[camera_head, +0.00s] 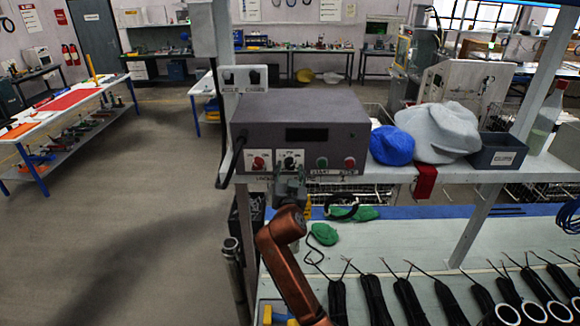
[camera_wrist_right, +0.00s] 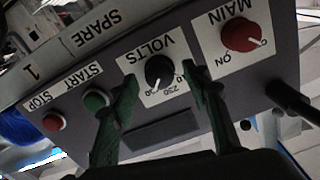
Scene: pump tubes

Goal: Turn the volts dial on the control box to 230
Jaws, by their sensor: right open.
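The control box (camera_head: 300,108) is a dark grey box on the shelf, its front panel facing me. The black volts dial (camera_head: 290,160) sits on a white label, right of the red main knob (camera_head: 258,163). In the right wrist view the picture is turned over and the volts dial (camera_wrist_right: 159,70) shows with "230" on its label. My right gripper (camera_wrist_right: 160,80) is open, its two green fingers apart on either side of the dial; I cannot tell whether they touch it. In the head view my right gripper (camera_head: 290,181) is just below the dial. The dial's exact setting is unclear.
The green start button (camera_wrist_right: 95,100) and red stop button (camera_wrist_right: 53,122) are beside the volts label. A blue cloth (camera_head: 392,145), a grey cloth (camera_head: 442,132) and a dark bin (camera_head: 500,153) stand right of the box. Black cable bundles (camera_head: 375,297) lie on the bench below.

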